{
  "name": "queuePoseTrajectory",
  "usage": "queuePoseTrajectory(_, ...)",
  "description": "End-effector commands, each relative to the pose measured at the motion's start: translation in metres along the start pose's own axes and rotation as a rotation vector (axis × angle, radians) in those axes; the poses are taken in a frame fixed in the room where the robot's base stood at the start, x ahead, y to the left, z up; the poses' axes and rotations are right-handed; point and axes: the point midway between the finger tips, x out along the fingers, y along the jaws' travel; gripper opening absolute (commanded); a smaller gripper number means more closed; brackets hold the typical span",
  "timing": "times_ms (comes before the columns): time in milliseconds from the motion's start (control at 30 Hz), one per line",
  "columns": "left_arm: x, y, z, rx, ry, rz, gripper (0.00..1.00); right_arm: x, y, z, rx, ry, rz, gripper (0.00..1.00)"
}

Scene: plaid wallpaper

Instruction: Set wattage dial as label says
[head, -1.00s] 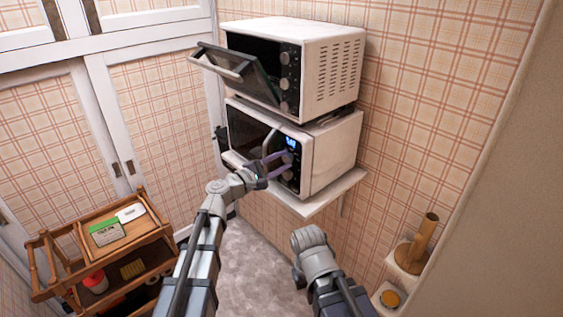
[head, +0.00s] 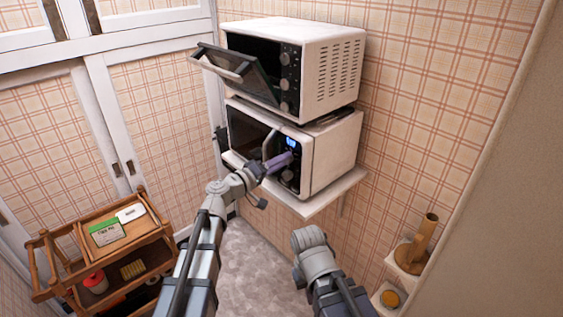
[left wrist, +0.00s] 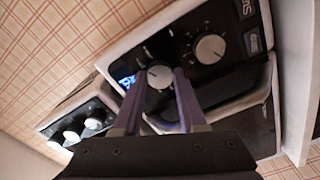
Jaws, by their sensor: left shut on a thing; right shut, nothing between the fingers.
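The lower microwave (head: 335,160) stands on a wall shelf, with a dark control panel and a lit blue display (head: 290,142). In the left wrist view its panel carries an upper dial (left wrist: 160,76) beside the display (left wrist: 127,81) and a second silver dial (left wrist: 210,47). My left gripper (head: 287,158) is at the panel. Its purple fingers are shut on the upper dial, one on each side. Most tick marks around that dial are hidden. My right arm's wrist (head: 309,240) is low in front of the shelf; its fingers are hidden.
A white oven (head: 335,70) with its door (head: 235,72) hanging partly open sits above the microwave. A wooden cart (head: 160,228) at left holds a green-and-white card (head: 107,231), its writing too small to read. A cat post (head: 425,240) stands at right.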

Motion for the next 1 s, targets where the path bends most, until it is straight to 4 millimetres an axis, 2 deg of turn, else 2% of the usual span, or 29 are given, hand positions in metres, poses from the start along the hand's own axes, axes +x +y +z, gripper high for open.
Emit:
queuePoseTrajectory(500,-0.0006,0.0000,0.0017,0.406,-0.003,-0.002,0.00,0.0001,0.0000,0.0000,0.000,0.000,0.000,0.00)
queuePoseTrajectory(1000,-0.0007,0.0000,0.0022,0.544,-0.005,-0.001,0.00,0.0001,0.0000,0.0000,0.000,0.000,0.000,0.00)
